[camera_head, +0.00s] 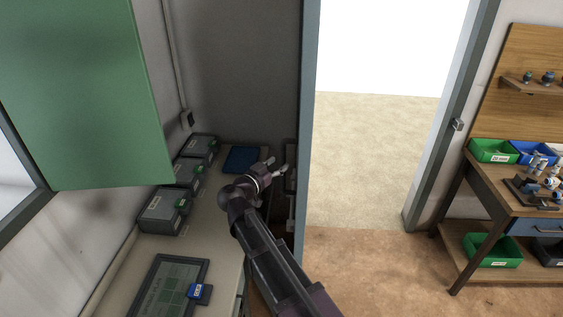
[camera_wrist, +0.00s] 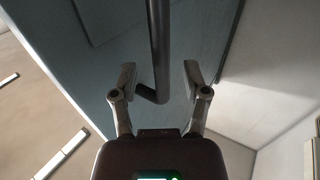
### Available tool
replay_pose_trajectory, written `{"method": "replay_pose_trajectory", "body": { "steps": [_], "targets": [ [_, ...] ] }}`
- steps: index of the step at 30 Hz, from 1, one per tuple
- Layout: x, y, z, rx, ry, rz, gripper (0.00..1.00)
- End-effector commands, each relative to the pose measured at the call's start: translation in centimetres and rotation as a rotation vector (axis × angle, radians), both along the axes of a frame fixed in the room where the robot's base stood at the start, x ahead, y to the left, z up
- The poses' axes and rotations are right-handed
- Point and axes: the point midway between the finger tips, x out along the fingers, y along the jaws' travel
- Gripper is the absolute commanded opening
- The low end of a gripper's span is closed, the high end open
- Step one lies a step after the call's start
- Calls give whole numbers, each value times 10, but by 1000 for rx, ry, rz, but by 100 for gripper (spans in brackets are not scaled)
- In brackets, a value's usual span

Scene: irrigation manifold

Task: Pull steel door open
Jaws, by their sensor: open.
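The steel door shows in the head view as a narrow blue-grey edge (camera_head: 306,120), standing open beside a bright doorway. In the wrist view its blue-grey face (camera_wrist: 110,60) fills the upper middle. A dark bar handle (camera_wrist: 158,40) runs down that face and bends back toward it at its lower end. My gripper (camera_wrist: 160,75) is open, with one finger on each side of the handle and gaps visible on both sides. In the head view my gripper (camera_head: 277,168) is just left of the door edge; the handle is not clear there.
A bench (camera_head: 215,220) with grey cases (camera_head: 165,210) and a tablet (camera_head: 172,287) runs along the left wall. A green panel (camera_head: 95,90) juts out above it. A workbench (camera_head: 535,200) with bins stands right of the doorway. The floor (camera_head: 365,260) before the doorway is clear.

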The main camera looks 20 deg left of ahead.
Motion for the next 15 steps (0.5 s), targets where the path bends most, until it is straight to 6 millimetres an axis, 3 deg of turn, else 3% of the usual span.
{"method": "replay_pose_trajectory", "body": {
  "steps": [15],
  "targets": [
    [-71, 23, 0, 0, 1, 0, 60]
  ]
}}
